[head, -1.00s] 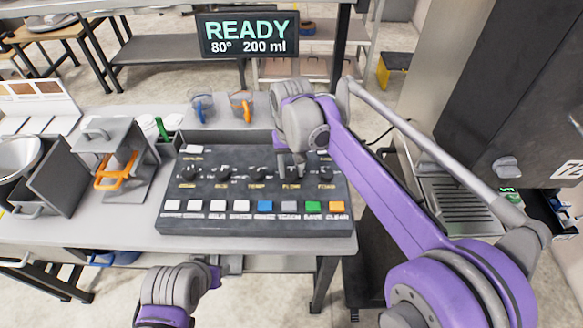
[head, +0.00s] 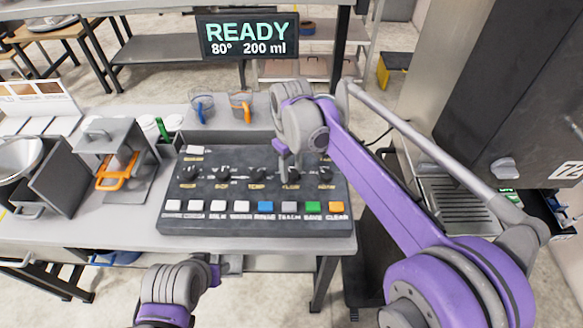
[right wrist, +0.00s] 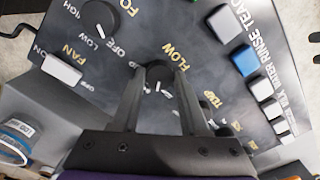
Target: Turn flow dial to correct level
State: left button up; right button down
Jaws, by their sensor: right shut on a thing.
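The flow dial (right wrist: 159,79) is a round black knob with a white pointer mark, beside the gold FLOW label on the dark control panel (head: 170,222). In the right wrist view its pointer points down towards my gripper's palm. My right gripper (right wrist: 157,76) is shut on the dial, one finger on each side. In the head view the right gripper (head: 291,166) reaches down from above and partly hides the dial. My left gripper (head: 214,274) is low in front of the table, away from the panel; its fingers are not clear.
A display (head: 248,36) reads READY, 80°, 200 ml. Other dials stand beside the flow dial, including the temp dial (head: 257,174). A row of coloured buttons (head: 265,206) lies along the panel's front. Two cups (head: 241,107) stand behind; a grey stand (head: 112,160) is at left.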

aim_at(292, 173)
jog(key=n, duration=0.5)
dwell(0.6)
jog(key=shift+c, duration=2.1)
grip_release()
jog(key=shift+r, duration=0.1)
notch_tip(292, 173, up, 11)
jog(key=p, duration=0.1)
jog(key=shift+f, duration=0.2)
